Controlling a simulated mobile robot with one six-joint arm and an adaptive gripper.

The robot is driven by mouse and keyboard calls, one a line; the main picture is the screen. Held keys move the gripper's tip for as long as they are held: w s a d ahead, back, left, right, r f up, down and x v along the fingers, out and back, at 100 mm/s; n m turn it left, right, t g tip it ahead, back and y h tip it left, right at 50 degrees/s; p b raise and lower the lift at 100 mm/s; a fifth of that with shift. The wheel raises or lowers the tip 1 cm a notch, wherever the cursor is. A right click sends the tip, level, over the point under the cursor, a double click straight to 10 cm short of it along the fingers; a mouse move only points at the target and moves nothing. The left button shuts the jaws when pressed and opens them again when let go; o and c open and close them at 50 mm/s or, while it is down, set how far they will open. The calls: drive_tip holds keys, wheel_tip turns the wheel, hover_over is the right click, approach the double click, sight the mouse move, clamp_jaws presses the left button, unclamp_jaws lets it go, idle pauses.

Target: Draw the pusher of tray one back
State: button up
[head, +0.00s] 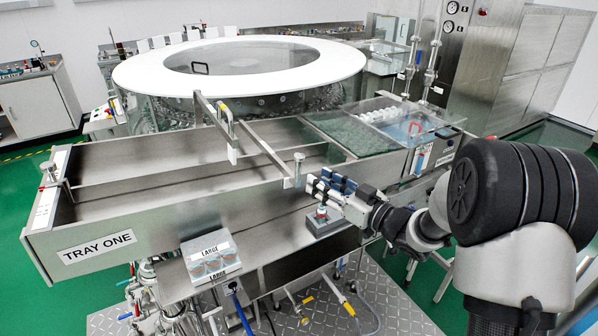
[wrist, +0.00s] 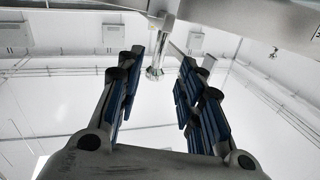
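Tray one (head: 95,246) is a long steel trough with a "TRAY ONE" label on its left end. The pusher (head: 262,148) is a thin bar frame lying across the trough right of its middle. A short upright post with a round knob (head: 298,158) stands at its near end, by the front rim. My gripper (head: 322,183) is just right of the post, by the front wall. In the wrist view, my gripper (wrist: 155,85) is open, and the post's knob (wrist: 154,73) shows in the gap between the blue-padded fingers. I see no contact with it.
A large round white-rimmed washer (head: 130,72) stands behind the trough. A clear-covered section (head: 350,132) adjoins its right end. A "LARGE" sign box (head: 212,258) is at the front left.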

sight(300, 170)
drive_tip(key=b+x, duration=0.1)
drive_tip(key=x, duration=0.8)
drive_tip(key=shift+c, duration=0.5)
clamp_jaws()
